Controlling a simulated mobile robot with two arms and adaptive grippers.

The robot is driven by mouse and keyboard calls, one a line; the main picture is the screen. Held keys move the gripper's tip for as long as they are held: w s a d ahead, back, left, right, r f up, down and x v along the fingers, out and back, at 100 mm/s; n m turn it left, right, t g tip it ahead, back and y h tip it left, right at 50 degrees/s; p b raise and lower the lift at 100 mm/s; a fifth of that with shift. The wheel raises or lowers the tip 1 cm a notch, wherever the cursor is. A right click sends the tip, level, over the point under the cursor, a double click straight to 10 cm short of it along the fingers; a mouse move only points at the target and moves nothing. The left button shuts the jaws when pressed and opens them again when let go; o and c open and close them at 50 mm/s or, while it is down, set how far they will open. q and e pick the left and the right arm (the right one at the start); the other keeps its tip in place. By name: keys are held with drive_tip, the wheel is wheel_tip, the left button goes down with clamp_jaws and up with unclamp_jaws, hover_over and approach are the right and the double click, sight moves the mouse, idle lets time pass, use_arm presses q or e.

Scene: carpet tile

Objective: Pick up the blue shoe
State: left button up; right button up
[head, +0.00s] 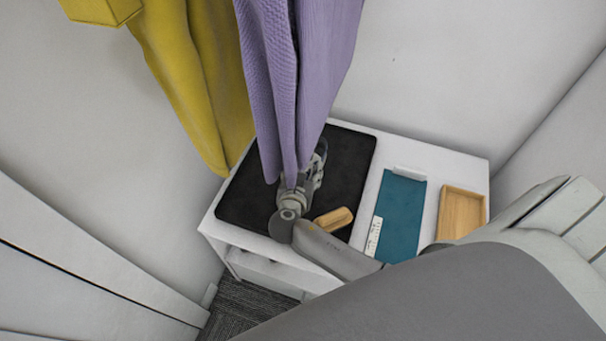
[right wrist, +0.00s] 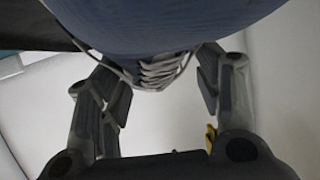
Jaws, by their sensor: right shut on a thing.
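The blue shoe (right wrist: 150,30) fills the top of the right wrist view, with pale laces hanging between the fingers. My right gripper (right wrist: 162,85) has its two fingers on either side of the laced part and is shut on the shoe. In the head view my right gripper (head: 316,168) is above the black mat (head: 352,165), partly behind the hanging purple cloth. The shoe cannot be made out there; the cloth and the gripper cover that spot. My left gripper is not in view.
Purple cloth (head: 325,50) hangs down in front of my gripper, with yellow clothing (head: 190,80) to its left. On the white bench (head: 425,158) are a brown wooden-backed object (head: 333,219), a teal mat (head: 403,205) and a wooden tray (head: 443,213). Walls close in on both sides.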

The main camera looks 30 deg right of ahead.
drive_tip(key=s+a+r, duration=0.1)
drive_tip(key=r, duration=0.1)
drive_tip(key=s+a+r, duration=0.1)
drive_tip(key=r, duration=0.1)
drive_tip(key=s+a+r, duration=0.1)
drive_tip(key=shift+s+r, duration=0.35)
drive_tip(key=shift+r, duration=0.05)
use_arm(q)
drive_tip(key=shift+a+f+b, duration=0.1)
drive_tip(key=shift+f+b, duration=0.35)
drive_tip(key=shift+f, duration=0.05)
use_arm(e)
drive_tip(key=v, duration=1)
drive_tip(key=shift+d+r, duration=0.1)
drive_tip(key=shift+r, duration=0.2)
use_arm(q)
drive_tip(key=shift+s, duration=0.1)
use_arm(e)
drive_tip(key=shift+s, duration=0.15)
